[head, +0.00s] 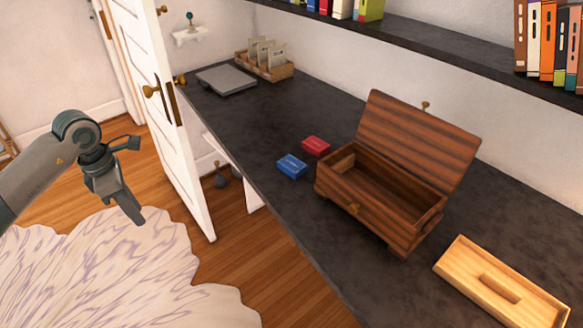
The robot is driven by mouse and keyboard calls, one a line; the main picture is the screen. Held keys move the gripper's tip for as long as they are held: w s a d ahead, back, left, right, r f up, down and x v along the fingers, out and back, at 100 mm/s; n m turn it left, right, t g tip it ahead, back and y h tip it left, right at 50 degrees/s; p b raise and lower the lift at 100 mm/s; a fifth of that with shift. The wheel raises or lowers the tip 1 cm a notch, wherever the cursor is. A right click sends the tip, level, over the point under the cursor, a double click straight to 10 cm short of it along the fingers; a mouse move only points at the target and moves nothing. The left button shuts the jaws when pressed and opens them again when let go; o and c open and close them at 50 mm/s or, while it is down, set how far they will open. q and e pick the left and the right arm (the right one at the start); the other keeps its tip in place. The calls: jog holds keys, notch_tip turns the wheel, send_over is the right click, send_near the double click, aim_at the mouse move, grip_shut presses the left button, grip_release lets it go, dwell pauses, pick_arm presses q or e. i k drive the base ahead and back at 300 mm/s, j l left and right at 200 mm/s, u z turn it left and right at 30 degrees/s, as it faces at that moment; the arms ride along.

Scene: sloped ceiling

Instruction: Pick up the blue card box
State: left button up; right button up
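The blue card box (292,166) lies flat on the dark countertop (285,110), near its front edge. A red card box (316,146) lies just behind it to the right, close to it. My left gripper (130,207) is at the left of the head view, pointing down over the floor and rug, well apart from the blue card box. My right gripper is not in view.
An open wooden chest (366,203) stands right of the card boxes. A light wooden tray (470,272) lies at the lower right. A grey flat case (226,79) and a wooden organizer (281,70) are farther back. An open white door (170,120) stands between my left gripper and the countertop.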

aim_at(292, 166)
jog(key=i+j+z, duration=0.25)
jog(key=z, duration=0.25)
jog(key=i+j+z, duration=0.2)
jog(key=j+z, duration=0.3)
jog(key=i+j+z, duration=0.1)
jog(key=j+z, duration=0.4)
jog(key=l, duration=0.15)
